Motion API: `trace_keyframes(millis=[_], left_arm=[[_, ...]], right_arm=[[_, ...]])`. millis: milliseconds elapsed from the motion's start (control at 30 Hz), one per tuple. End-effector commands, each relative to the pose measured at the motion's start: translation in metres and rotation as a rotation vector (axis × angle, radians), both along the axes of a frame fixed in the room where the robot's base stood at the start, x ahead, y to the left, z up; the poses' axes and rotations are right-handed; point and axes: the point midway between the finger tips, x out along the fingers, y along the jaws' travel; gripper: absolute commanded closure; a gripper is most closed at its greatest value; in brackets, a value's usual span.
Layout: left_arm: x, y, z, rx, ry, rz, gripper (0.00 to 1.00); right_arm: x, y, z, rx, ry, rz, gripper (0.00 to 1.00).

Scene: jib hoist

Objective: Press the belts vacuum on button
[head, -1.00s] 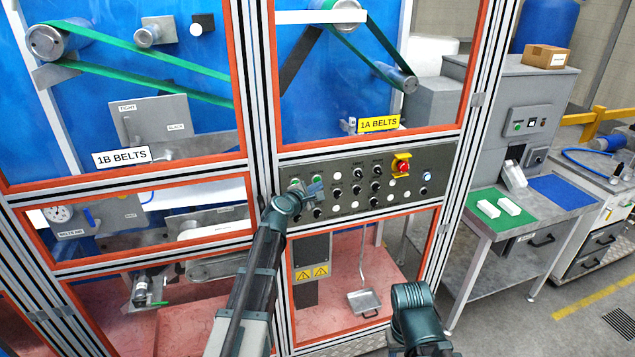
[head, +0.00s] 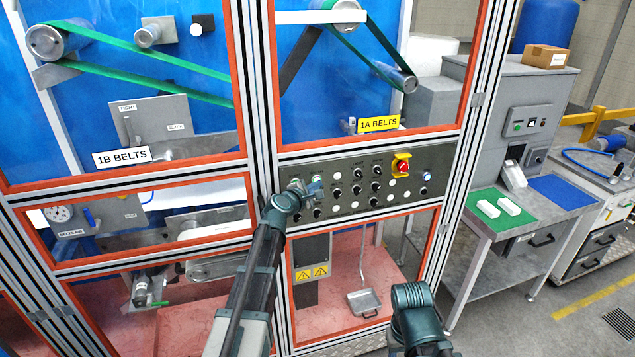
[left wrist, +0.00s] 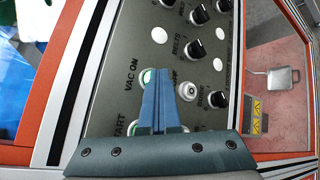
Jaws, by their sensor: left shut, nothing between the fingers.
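The control panel (head: 345,176) is a dark grey strip of buttons and knobs under the 1A BELTS window. In the left wrist view, a green-ringed button (left wrist: 145,77) sits beside the VAC ON label (left wrist: 131,76). My left gripper (left wrist: 154,72) is shut and empty, its blue fingertips partly covering that button. I cannot tell whether they touch it. In the head view the left gripper (head: 316,186) is at the panel's left end, in front of the upper button row. My right arm shows at the bottom, but its gripper does not.
A START label (left wrist: 120,132) marks a button close below, partly behind the gripper. Black knobs (left wrist: 195,48) and pale round lamps are close by. A red emergency stop (head: 401,166) sits on the panel's right. Orange-edged frame posts (head: 266,120) stand left of the panel.

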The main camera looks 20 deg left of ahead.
Motion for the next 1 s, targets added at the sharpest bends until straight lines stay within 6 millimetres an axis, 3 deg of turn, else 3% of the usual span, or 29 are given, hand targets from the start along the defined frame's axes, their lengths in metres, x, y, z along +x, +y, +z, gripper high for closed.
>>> trace_keyframes(millis=[467, 1000], left_arm=[[0.001, 0.002, 0.0, 0.0, -0.001, 0.002, 1.0], [-0.013, -0.008, 0.0, 0.0, 0.0, 0.001, 1.0]], right_arm=[[0.0, 0.0, 0.0, 0.0, 0.0, 0.0, 0.5], [0.0, 0.0, 0.0, 0.0, 0.0, 0.0, 0.5]])
